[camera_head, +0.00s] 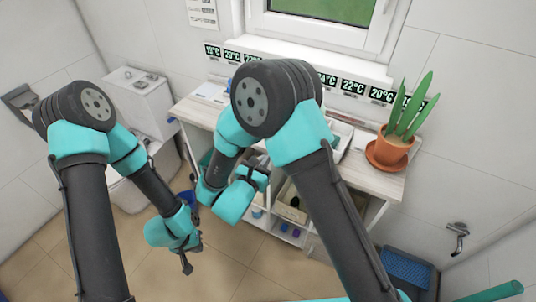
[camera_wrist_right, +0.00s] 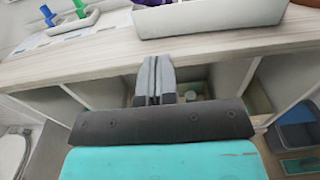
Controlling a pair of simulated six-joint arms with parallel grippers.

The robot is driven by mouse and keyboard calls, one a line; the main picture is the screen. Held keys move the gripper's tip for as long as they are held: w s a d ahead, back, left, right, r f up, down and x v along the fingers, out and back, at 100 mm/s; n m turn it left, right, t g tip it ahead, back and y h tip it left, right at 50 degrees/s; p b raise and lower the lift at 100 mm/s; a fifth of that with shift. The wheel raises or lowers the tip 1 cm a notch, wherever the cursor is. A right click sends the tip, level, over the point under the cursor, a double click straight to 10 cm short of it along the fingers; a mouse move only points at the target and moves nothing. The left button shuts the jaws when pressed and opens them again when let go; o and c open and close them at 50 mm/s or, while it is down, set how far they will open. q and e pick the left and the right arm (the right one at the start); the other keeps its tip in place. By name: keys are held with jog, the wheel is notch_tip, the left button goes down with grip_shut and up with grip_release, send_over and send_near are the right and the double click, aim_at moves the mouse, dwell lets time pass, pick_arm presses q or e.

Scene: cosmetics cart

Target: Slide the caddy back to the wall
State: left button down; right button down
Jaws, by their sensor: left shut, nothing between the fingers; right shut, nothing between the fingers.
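The caddy looks to be the white box on the cart's worktop. In the right wrist view its front wall (camera_wrist_right: 210,17) stands near the worktop's front edge. In the head view it is mostly behind my right arm, with a white part (camera_head: 341,137) showing. My right gripper (camera_wrist_right: 154,66) is shut and empty, with its tips in front of the worktop edge just below the caddy; contact cannot be told. It also shows in the head view (camera_head: 262,168). My left gripper (camera_head: 187,266) is shut and empty, low over the floor left of the cart.
The worktop (camera_head: 372,180) carries a potted plant (camera_head: 392,148) at its right end. Number labels line the wall behind, below the window. Open shelves with bins (camera_head: 292,205) lie underneath. A toilet (camera_head: 135,187) stands left. A blue-topped bin (camera_head: 408,268) stands right.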

jog(key=x, duration=1.2)
jog(key=shift+w+d, duration=0.25)
jog(key=shift+w, duration=0.05)
